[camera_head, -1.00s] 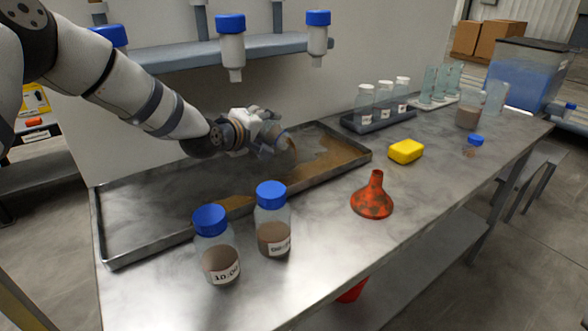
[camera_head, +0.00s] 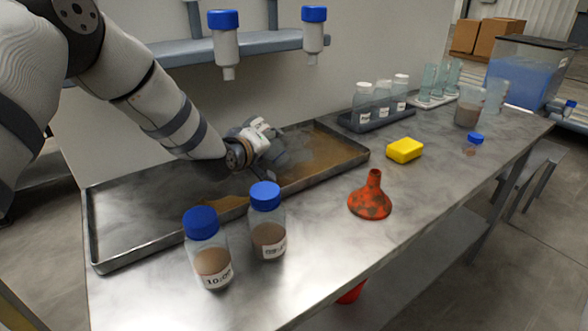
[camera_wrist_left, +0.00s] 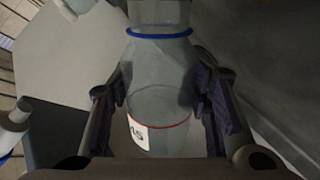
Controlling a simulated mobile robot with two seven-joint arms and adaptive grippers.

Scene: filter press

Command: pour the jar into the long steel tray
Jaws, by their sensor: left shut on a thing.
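My left gripper (camera_head: 272,150) is shut on a clear jar (camera_wrist_left: 160,95), low over the long steel tray (camera_head: 128,218). In the left wrist view the jar sits between the two dark finger pads, with a blue ring at its neck, a red line and a white label. Its glass looks mostly clear there, with no brown contents evident. In the head view the jar is largely hidden by the gripper, so its mouth and exact tilt are hard to tell. Brown sludge (camera_head: 322,150) is spread over the tray's middle and right end. My right gripper is out of view.
Two blue-capped jars of brown slurry (camera_head: 209,262) (camera_head: 268,238) stand in front of the tray. An orange funnel (camera_head: 371,200), a yellow sponge (camera_head: 404,150) and a rack of white-capped bottles (camera_head: 376,118) are to the right. A shelf (camera_head: 180,52) with hanging bottles is above.

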